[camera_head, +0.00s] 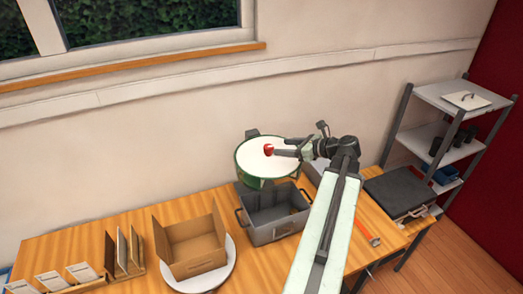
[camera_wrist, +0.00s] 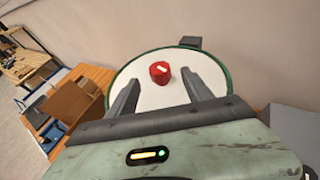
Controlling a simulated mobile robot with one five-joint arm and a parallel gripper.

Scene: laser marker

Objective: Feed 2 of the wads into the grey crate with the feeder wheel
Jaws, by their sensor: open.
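The feeder wheel (camera_head: 253,169) is a white disc with a green rim, standing behind the grey crate. It also fills the middle of the wrist view (camera_wrist: 150,97). A red knob with a pale bar on top (camera_wrist: 160,72) sits on the disc; it shows in the head view (camera_head: 268,150). My gripper (camera_head: 276,151) is open over the disc. In the wrist view its fingers (camera_wrist: 160,77) stand either side of the knob, with gaps. The grey crate (camera_head: 262,234) is open-topped; a small brownish patch inside is unclear. I cannot make out any wads.
An open cardboard box (camera_head: 190,245) stands on a round white plate (camera_head: 222,274) left of the crate. Card racks (camera_head: 120,255) are further left. Shelves (camera_head: 440,130) stand at the far right.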

